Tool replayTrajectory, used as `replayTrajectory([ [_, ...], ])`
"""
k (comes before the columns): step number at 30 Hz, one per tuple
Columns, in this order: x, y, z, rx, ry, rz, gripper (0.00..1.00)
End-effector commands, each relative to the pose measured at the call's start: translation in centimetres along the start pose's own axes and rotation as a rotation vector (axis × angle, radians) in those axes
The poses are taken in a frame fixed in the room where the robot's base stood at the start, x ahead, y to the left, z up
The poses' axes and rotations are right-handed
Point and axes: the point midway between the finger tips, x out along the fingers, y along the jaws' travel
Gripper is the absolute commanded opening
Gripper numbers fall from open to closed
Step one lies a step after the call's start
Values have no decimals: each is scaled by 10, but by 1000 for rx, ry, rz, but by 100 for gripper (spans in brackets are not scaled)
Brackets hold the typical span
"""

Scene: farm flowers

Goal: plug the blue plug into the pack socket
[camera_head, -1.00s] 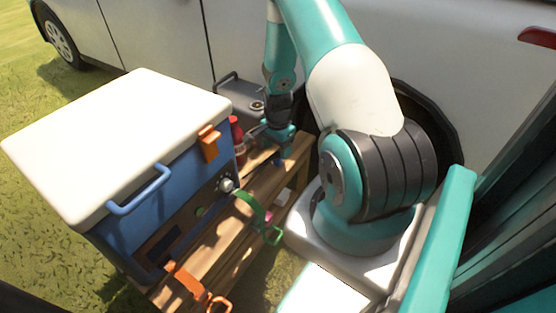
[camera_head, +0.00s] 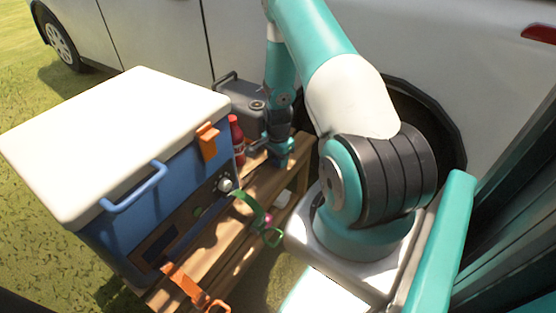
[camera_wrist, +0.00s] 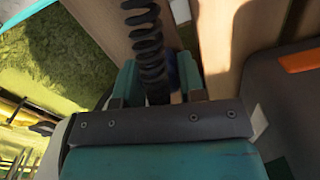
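My gripper (camera_head: 278,158) points down over the wooden bench, just right of the red bottle. In the wrist view my gripper's two teal fingers (camera_wrist: 157,75) stand apart, with a black coiled cable (camera_wrist: 150,50) running between them. A small dark blue part (camera_wrist: 172,68), perhaps the blue plug, shows beside the right finger, mostly hidden by the coil. I cannot tell if the fingers grip it. A grey pack (camera_head: 240,98) with a handle stands behind the bottle. A dark grey casing with an orange strip (camera_wrist: 300,60) shows at right in the wrist view. I cannot make out the socket.
A blue cooler (camera_head: 150,190) with a white lid fills the left of the slatted bench (camera_head: 225,235). A red bottle (camera_head: 236,135) stands close to my gripper. A green strap (camera_head: 250,205) and an orange strap (camera_head: 185,285) lie across the slats. A white vehicle (camera_head: 160,35) stands behind.

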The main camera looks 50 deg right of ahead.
Motion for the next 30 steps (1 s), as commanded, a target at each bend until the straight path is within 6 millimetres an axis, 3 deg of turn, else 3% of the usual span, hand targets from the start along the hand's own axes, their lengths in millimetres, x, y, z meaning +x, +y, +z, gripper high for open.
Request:
replayTrajectory([
  [11, -2, 0, 0, 0, 0, 0, 15],
  [17, -17, 0, 0, 0, 1, -2, 15],
  [23, -60, -1, -1, 0, 2, -4, 15],
  [30, -132, -1, 0, 0, 3, -5, 15],
])
